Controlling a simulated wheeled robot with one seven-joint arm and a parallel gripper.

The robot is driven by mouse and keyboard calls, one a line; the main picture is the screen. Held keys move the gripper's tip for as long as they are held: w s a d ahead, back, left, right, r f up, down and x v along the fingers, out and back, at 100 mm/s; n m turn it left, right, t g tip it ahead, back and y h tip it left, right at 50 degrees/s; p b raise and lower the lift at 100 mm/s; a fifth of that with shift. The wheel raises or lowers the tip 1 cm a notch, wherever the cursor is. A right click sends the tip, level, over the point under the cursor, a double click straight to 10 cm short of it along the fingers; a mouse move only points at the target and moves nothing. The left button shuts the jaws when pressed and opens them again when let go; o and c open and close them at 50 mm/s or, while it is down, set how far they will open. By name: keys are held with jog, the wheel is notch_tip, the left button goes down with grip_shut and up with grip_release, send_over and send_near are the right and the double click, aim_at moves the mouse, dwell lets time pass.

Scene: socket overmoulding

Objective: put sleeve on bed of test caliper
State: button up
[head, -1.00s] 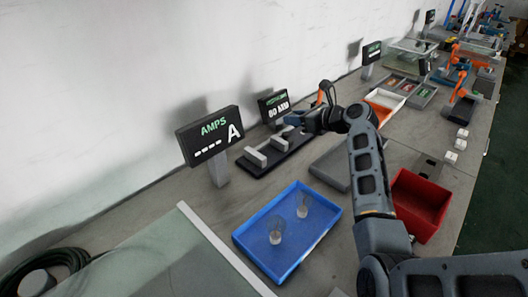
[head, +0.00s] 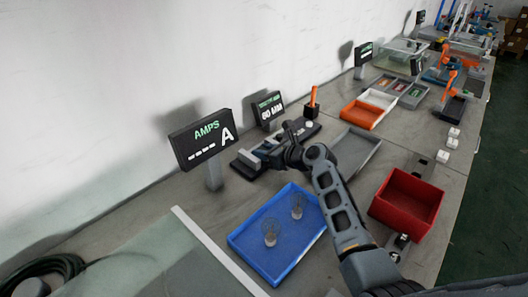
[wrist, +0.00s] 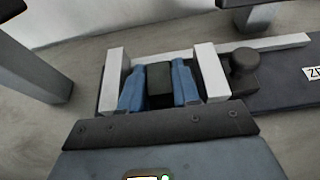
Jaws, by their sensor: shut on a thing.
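The test caliper (head: 246,159) stands near the wall, a dark base with pale jaws. In the wrist view its two white jaws (wrist: 211,72) stand upright on either side of my gripper. My gripper (wrist: 159,85) has its blue fingers shut on a dark block, the sleeve (wrist: 159,80), between the jaws. I cannot tell whether the sleeve touches the bed; its underside is hidden. In the head view my gripper (head: 272,151) is over the caliper and hides part of it, and the sleeve cannot be made out.
An AMPS display (head: 203,138) and a smaller MM display (head: 268,106) stand beside the caliper. A blue tray (head: 262,258) with two clear cups lies in front. A grey tray (head: 358,150), a red bin (head: 407,203) and an orange-handled tool (head: 313,97) are to the right.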

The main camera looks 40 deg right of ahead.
jog(key=o, duration=0.7)
jog(key=shift+o, duration=0.2)
jog(key=shift+s+r, duration=0.1)
jog(key=shift+r, duration=0.1)
jog(key=shift+s+r+p, duration=0.2)
jog(key=shift+s+p, duration=0.15)
jog(key=shift+p, duration=0.25)
jog(key=p+v, duration=0.5)
jog(key=v, duration=0.6)
jog(key=shift+f, duration=0.15)
